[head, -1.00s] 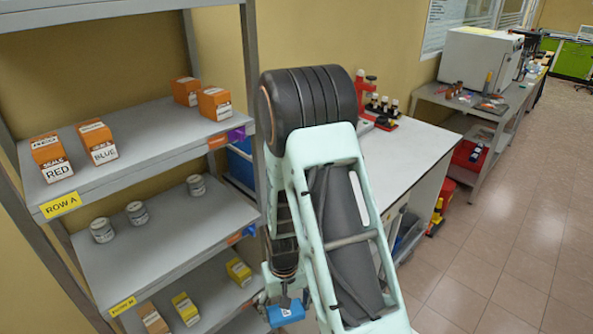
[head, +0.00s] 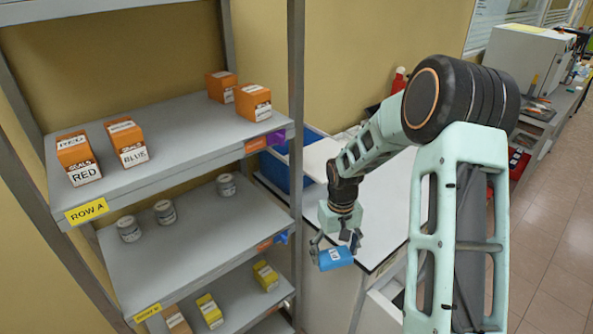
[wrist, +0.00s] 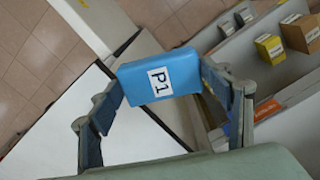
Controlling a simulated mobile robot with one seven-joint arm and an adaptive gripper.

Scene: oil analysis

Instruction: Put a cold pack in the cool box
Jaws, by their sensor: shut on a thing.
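A blue cold pack labelled P1 (head: 331,260) is held in my gripper (head: 336,250), to the right of the shelf rack and near the white bench's front edge. In the wrist view the cold pack (wrist: 157,78) sits between the two fingers of my gripper (wrist: 160,82), its label facing the camera. A blue box with a pale lid or rim, seemingly the cool box (head: 274,172), stands behind the rack's right post. The post hides part of it, and its inside does not show clearly.
The shelf rack (head: 190,165) on the left carries orange seal boxes (head: 77,160), grey tins (head: 165,212) and yellow boxes (head: 209,311). The white bench (head: 375,205) has bare top near my gripper. A red bottle (head: 399,80) stands behind my arm.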

